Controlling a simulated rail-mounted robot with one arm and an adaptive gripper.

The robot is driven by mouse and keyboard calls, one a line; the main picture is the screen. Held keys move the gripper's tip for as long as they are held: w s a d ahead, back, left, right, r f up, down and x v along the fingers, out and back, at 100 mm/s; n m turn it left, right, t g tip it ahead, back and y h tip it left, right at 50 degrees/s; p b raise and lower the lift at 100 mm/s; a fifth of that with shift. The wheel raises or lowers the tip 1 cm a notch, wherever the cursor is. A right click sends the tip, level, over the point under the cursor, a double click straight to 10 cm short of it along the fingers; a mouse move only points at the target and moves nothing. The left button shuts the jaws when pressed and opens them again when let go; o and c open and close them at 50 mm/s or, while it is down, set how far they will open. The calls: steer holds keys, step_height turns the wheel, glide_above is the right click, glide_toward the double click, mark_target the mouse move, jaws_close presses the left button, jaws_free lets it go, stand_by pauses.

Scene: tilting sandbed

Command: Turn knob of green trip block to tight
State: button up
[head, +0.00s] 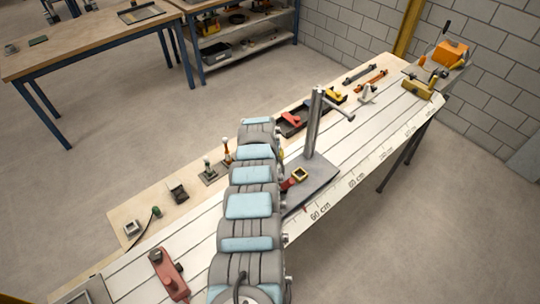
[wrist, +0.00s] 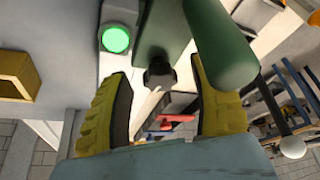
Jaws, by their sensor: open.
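The green trip block (wrist: 160,32) shows at the top of the wrist view, with a dark knob (wrist: 160,75) on its lower end. A rounded green bar (wrist: 222,45) is to its right, partly in front of my right finger; I cannot tell whether it belongs to the block. My gripper (wrist: 159,70) is open, with one yellow finger on each side of the knob and a visible gap to each. I cannot tell how deep the knob sits between them. In the head view my arm hides the block and nearly all of my gripper.
A lit green lamp (wrist: 116,39) is left of the block. In the head view, a grey post on a base plate (head: 312,125) stands right of my arm. A red block (head: 170,274) is on the near left of the white bed (head: 130,282). A parts board (head: 125,205) runs along the bed's far side.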

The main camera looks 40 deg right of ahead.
steer(key=shift+r, duration=0.1)
steer(key=shift+v, duration=1.05)
steer(key=v, duration=0.9)
steer(key=shift+a+r, duration=0.25)
steer(key=shift+r, duration=0.05)
steer(key=shift+s, duration=0.1)
